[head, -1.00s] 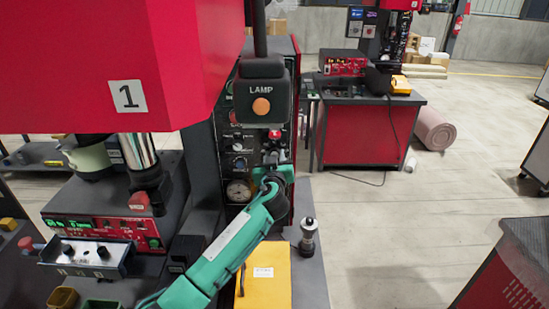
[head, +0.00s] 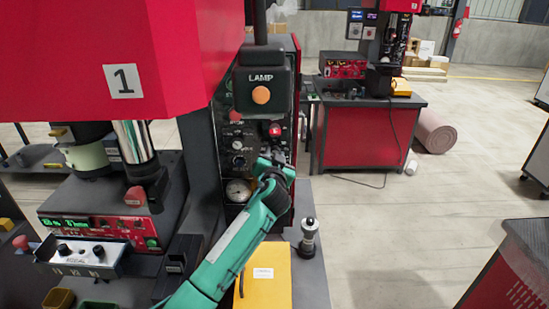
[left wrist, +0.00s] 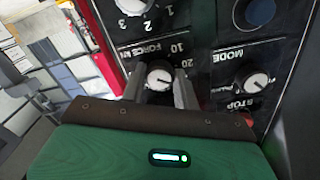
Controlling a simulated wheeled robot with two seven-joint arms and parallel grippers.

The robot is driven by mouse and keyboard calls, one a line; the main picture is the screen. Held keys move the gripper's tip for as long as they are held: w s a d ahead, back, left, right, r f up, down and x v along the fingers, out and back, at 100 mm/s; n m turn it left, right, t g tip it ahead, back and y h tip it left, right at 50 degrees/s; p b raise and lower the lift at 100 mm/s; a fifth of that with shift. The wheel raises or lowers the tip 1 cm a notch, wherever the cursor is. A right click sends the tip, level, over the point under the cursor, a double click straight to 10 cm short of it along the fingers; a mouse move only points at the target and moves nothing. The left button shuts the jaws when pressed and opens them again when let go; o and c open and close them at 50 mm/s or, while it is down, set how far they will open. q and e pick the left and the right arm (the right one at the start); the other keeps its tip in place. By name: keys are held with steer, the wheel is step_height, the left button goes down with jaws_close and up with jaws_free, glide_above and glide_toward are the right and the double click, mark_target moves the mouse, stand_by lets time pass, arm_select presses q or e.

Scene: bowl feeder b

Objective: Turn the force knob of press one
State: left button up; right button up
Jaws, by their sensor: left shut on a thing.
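Press one (head: 165,50) is the red machine with a "1" label at the left of the head view. Its black control panel (head: 237,130) faces me, with knobs, a red button and a round gauge (head: 238,190). In the left wrist view the force knob (left wrist: 159,77), dark with a pale face, sits under the "FORCE" lettering and a number scale. My left gripper (left wrist: 160,92) is shut on it, one finger at each side. In the head view my left gripper (head: 272,163) is at the panel above the gauge and hides the knob. My right gripper is not in view.
The mode knob (left wrist: 254,83) is beside the force knob in the wrist view. A lamp box (head: 262,85) overhangs the panel. Open floor lies to the right.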

arm_select(q)
steer(key=shift+m, duration=1)
steer(key=o, duration=1)
steer(key=shift+c, duration=0.2)
steer(key=s+b, duration=0.4)
steer(key=s, duration=1)
steer(key=shift+a+r, duration=0.15)
